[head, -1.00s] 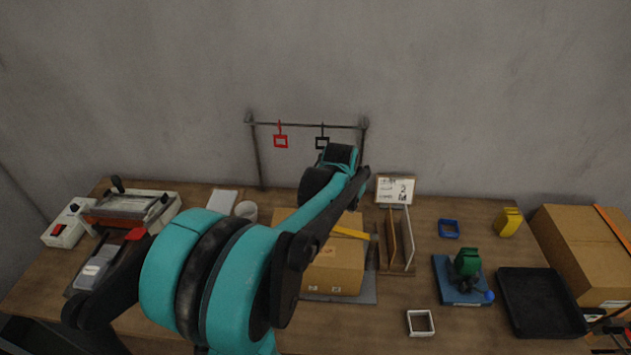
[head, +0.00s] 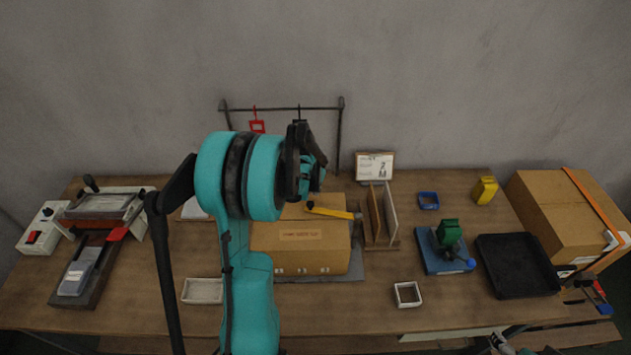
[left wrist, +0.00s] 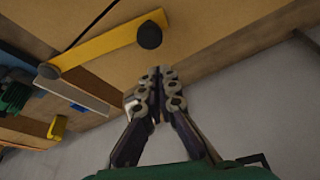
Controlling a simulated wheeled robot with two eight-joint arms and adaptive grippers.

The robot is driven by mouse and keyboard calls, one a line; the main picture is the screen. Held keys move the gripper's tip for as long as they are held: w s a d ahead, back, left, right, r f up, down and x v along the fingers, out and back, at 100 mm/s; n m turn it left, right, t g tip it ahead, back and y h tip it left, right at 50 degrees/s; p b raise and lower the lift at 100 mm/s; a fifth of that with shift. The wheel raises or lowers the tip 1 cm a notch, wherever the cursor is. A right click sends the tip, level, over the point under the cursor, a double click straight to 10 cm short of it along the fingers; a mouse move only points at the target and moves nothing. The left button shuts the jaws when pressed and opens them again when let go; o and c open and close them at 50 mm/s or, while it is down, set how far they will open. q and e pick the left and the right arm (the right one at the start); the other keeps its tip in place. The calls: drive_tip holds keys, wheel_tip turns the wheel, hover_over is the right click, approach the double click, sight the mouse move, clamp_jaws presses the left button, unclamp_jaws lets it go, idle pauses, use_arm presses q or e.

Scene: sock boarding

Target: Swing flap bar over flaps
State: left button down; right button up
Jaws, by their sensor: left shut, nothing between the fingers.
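The cardboard box (head: 300,249) stands on a grey mat at the middle of the table, its top flaps lying about flat. The yellow flap bar (head: 336,212) lies at the box's back right, with a black knob at its left end; it also shows in the left wrist view (left wrist: 108,44). My left gripper (left wrist: 160,74) is shut and empty in the left wrist view, its fingertips apart from the bar and below the black knob (left wrist: 149,36) in the picture. In the head view my left arm hides its fingertips.
A wooden divider rack (head: 380,215) stands just right of the box. A blue stand with a green top (head: 447,248), a black tray (head: 517,266) and a white square dish (head: 407,294) lie further right. A rail (head: 285,108) stands behind. The front middle table is clear.

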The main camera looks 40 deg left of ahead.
sight(311, 208)
use_arm(q)
drive_tip(key=shift+s+d, duration=0.15)
drive_tip(key=shift+s, duration=0.4)
drive_tip(key=shift+s+d, duration=0.15)
drive_tip(key=shift+s, duration=0.35)
drive_tip(key=shift+f, duration=0.1)
drive_tip(key=shift+w, duration=0.1)
drive_tip(key=shift+n, duration=0.8)
drive_tip(key=s, duration=0.1)
drive_tip(key=s+d, duration=0.1)
drive_tip(key=s+d+b, duration=0.1)
drive_tip(key=s, duration=0.1)
drive_tip(key=shift+w, duration=0.15)
